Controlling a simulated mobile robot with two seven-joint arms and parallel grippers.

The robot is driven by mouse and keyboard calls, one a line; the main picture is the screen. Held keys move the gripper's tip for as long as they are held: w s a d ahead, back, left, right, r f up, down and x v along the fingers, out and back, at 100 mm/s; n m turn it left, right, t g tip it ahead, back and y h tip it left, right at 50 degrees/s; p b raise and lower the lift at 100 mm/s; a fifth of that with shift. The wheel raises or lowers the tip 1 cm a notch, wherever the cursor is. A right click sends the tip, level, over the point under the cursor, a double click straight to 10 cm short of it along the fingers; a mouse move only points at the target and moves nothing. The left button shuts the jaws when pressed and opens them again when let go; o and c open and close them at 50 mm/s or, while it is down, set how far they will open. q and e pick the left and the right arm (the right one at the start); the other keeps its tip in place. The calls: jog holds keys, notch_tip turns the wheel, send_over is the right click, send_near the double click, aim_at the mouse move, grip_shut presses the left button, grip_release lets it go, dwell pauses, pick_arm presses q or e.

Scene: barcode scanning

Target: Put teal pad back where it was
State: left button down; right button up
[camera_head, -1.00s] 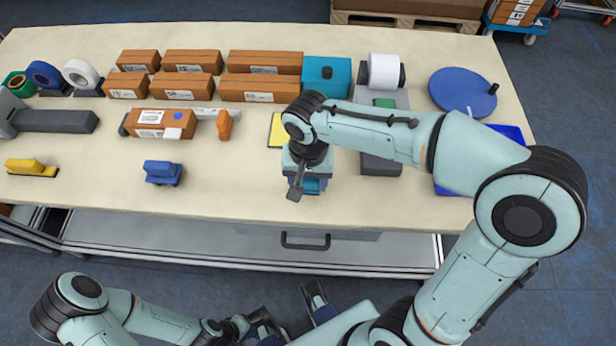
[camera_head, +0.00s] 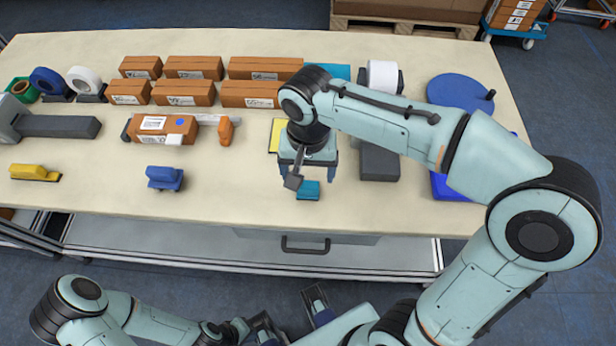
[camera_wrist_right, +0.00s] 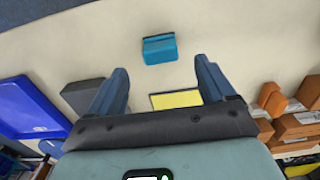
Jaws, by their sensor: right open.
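The teal pad (camera_head: 308,190) lies on the table near its front edge. It also shows in the right wrist view (camera_wrist_right: 159,50), beyond the fingertips and apart from them. My right gripper (camera_head: 308,172) is open and empty, raised just behind the pad; its two spread fingers show in the wrist view (camera_wrist_right: 160,75). My left gripper (camera_head: 291,312) is in front of the table, low in the head view, with its fingers apart and nothing seen between them.
A yellow sheet (camera_head: 275,136) lies behind my right gripper, partly hidden by it. A blue stapler-like block (camera_head: 164,178) and a yellow one (camera_head: 35,172) stand to the left. Brown boxes (camera_head: 262,94) line the back. Bare table (camera_head: 235,190) lies left of the pad.

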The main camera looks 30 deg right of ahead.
aim_at(308, 185)
jog(key=shift+r+p, duration=0.4)
jog(key=shift+r, duration=2.4)
